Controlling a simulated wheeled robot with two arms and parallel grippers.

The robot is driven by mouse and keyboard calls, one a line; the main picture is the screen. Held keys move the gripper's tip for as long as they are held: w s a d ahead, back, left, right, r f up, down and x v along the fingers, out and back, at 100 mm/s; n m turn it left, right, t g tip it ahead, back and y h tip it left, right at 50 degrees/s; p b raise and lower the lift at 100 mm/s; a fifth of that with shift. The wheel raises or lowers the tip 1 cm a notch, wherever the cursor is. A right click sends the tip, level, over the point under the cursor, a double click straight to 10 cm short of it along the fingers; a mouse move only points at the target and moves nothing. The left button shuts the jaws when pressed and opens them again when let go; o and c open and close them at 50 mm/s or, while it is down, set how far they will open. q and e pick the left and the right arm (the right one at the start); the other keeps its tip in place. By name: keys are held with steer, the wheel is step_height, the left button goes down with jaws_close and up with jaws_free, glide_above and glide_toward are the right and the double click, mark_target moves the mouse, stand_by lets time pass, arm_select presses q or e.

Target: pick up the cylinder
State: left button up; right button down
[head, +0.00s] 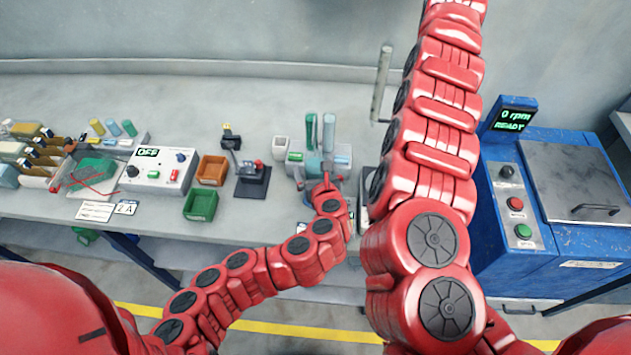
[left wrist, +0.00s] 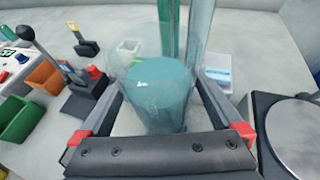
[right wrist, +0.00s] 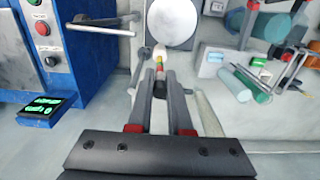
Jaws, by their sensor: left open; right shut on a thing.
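A teal cylinder (left wrist: 160,88) with a flat top stands between the two fingers of my left gripper (left wrist: 160,105) in the left wrist view. The fingers are open on either side of it, and a clear glassy surface seems to surround it. In the head view the left gripper (head: 325,182) is over the small rack at the bench's middle and partly hides the cylinder. In the right wrist view my right gripper (right wrist: 163,78) is shut on a small tube (right wrist: 159,66) with a pale top and a yellow-green band. The head view does not show this gripper's fingers.
To the left are a black lever device (head: 253,178), an orange bin (head: 212,170) and a green bin (head: 200,204). A blue machine (head: 560,200) stands at the right. Bare bench lies behind the rack.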

arm_select(q)
steer(key=shift+w+a+f, duration=0.1)
steer(key=shift+w+f, duration=0.1)
steer(key=shift+w, duration=0.15)
jaws_close()
stand_by(0.3)
